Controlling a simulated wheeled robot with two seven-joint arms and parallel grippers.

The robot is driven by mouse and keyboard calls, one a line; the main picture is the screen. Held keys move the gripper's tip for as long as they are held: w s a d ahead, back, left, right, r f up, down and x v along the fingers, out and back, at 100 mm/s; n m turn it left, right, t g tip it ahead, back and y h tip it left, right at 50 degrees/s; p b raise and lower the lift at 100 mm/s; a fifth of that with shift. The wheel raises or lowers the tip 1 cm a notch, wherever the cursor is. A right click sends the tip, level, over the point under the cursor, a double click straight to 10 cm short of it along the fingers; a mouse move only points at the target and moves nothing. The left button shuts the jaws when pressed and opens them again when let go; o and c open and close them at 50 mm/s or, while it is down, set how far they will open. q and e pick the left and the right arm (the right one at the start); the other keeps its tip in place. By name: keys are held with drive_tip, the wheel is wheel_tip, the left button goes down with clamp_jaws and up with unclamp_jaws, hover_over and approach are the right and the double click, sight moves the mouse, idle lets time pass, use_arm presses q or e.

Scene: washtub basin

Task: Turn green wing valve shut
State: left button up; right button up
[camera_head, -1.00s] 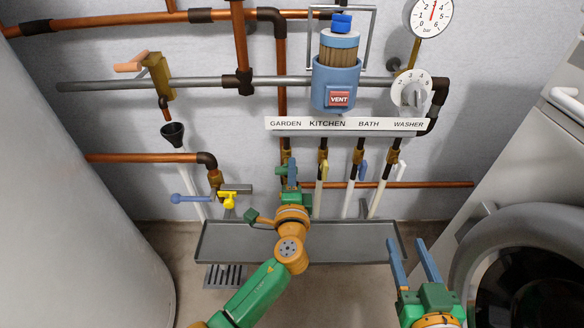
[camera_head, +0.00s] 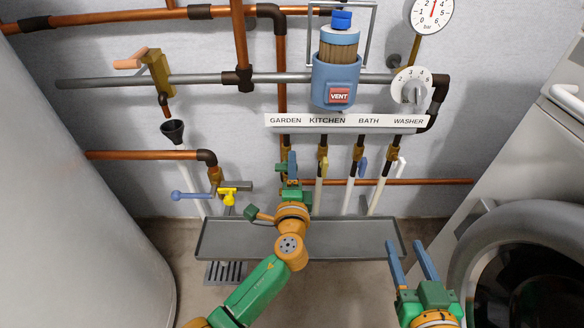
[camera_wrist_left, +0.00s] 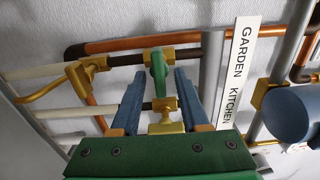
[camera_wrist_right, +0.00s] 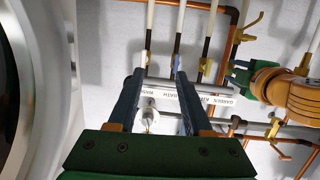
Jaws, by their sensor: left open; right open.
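The green wing valve (camera_wrist_left: 157,70) shows in the left wrist view on a brass fitting at the GARDEN pipe. Its narrow green wing stands between the fingertips of my left gripper (camera_wrist_left: 158,80), which is open with a blue finger on each side. I cannot tell whether either finger touches the wing. In the head view my left gripper (camera_head: 289,166) is at the GARDEN pipe below the label strip and largely hides the valve. My right gripper (camera_head: 405,244) is open and empty at the lower right, in front of the grey trough.
The label strip (camera_head: 346,121) reads GARDEN, KITCHEN, BATH, WASHER. Neighbouring pipes carry a blue lever (camera_head: 363,167) and a white lever (camera_head: 401,163). A yellow valve (camera_head: 228,196) and a blue handle (camera_head: 180,195) sit to the left. The grey trough (camera_head: 350,240) lies below; a washer (camera_head: 520,230) stands right.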

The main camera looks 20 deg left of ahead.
use_arm(q)
drive_tip(key=p+v, duration=0.1)
drive_tip(key=v, duration=0.6)
use_arm(e)
drive_tip(key=s+d+f+g+h, duration=0.1)
drive_tip(key=s+d+f+g, duration=0.1)
drive_tip(key=s+f+g, duration=0.3)
wheel_tip(320, 180, down, 3)
drive_tip(key=shift+s+f+g+h, duration=0.2)
drive_tip(key=shift+g+h, duration=0.1)
drive_tip(key=shift+g, duration=0.1)
drive_tip(key=shift+d, duration=0.1)
